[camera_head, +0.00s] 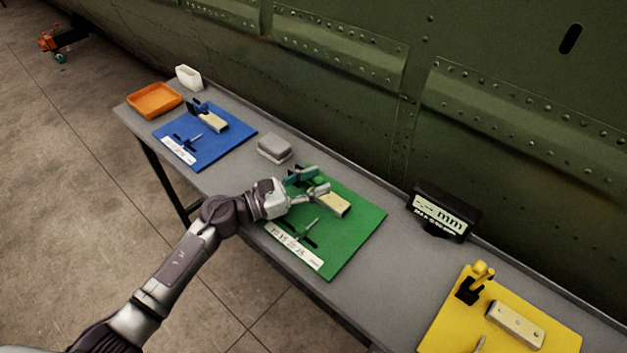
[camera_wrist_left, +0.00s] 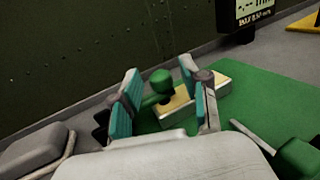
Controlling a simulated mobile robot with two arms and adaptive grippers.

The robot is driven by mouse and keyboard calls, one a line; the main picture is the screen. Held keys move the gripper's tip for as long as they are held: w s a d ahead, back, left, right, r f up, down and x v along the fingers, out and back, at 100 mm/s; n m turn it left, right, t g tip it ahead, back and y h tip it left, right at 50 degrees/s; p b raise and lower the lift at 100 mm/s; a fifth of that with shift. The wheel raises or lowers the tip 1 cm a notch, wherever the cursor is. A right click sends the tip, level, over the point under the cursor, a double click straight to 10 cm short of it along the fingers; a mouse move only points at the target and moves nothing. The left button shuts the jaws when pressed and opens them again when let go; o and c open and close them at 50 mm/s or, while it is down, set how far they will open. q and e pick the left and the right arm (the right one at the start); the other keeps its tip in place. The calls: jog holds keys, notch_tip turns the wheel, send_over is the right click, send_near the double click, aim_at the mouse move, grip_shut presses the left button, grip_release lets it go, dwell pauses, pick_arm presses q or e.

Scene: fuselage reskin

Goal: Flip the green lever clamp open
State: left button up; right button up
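The green lever clamp shows in the left wrist view as a rounded green knob (camera_wrist_left: 162,82) on a stem, beside a tan block (camera_wrist_left: 215,84) on the green board (camera_wrist_left: 275,108). My left gripper (camera_wrist_left: 160,88) is open, with its teal-padded fingers on either side of the knob and visible gaps to it. In the head view my left gripper (camera_head: 313,184) reaches over the back of the green board (camera_head: 352,238) and hides much of the clamp. The tan block (camera_head: 334,204) lies just right of the fingers. My right gripper is in neither view.
The green fuselage wall rises behind the bench.

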pick_arm(q)
grip_shut()
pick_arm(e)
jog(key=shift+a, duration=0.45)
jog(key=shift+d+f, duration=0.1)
pick_arm(q)
jog(key=shift+n+t+b, duration=0.3)
jog(key=shift+n+b, duration=0.2)
jog(key=shift+b, duration=0.05)
jog(key=shift+w+a+r+n+h+b, duration=0.25)
jog(key=shift+r+n+h+b, duration=0.2)
jog(key=shift+n+b, duration=0.45)
jog(key=shift+w+a+r+n+t+h+b, duration=0.1)
jog(key=shift+w+a+r+n+t+b, duration=0.2)
jog(key=shift+n, duration=0.4)
jog(key=shift+s+a+r+n+t+h+b, duration=0.15)
jog(key=shift+r+n+t+b, duration=0.25)
jog(key=shift+n, duration=0.3)
jog(key=shift+w+a+r+n+t+b, duration=0.2)
jog(key=shift+w+r+n+t+b, duration=0.15)
jog(key=shift+n, duration=0.35)
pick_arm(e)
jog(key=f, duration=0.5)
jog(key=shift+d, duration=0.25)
pick_arm(q)
jog(key=shift+n, duration=0.3)
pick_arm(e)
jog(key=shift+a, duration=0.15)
